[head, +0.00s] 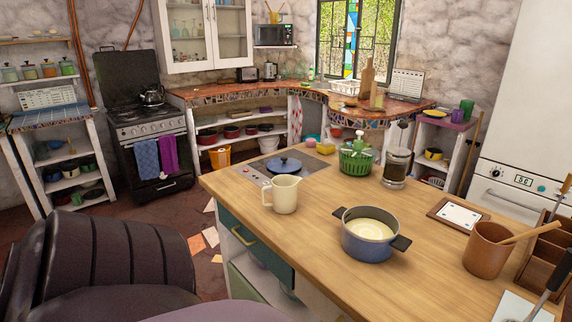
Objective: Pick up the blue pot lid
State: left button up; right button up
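The blue pot lid (285,165) has a dark knob on top. It lies on the hob (250,174) set into the far left end of the wooden counter (330,195). A cream jug (283,195) stands just in front of it, close to its near edge. A blue pot (367,248) with dark handles stands nearer on the counter, uncovered, with pale creamy contents. Neither of my grippers shows in the head view.
A green basket (355,161) and a glass press (396,168) stand right of the lid. A brown utensil pot (488,251) and a framed white card (457,215) are at right. A dark padded chair (100,255) fills the lower left.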

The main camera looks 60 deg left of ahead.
aim_at(284, 164)
jog(key=u, duration=2.05)
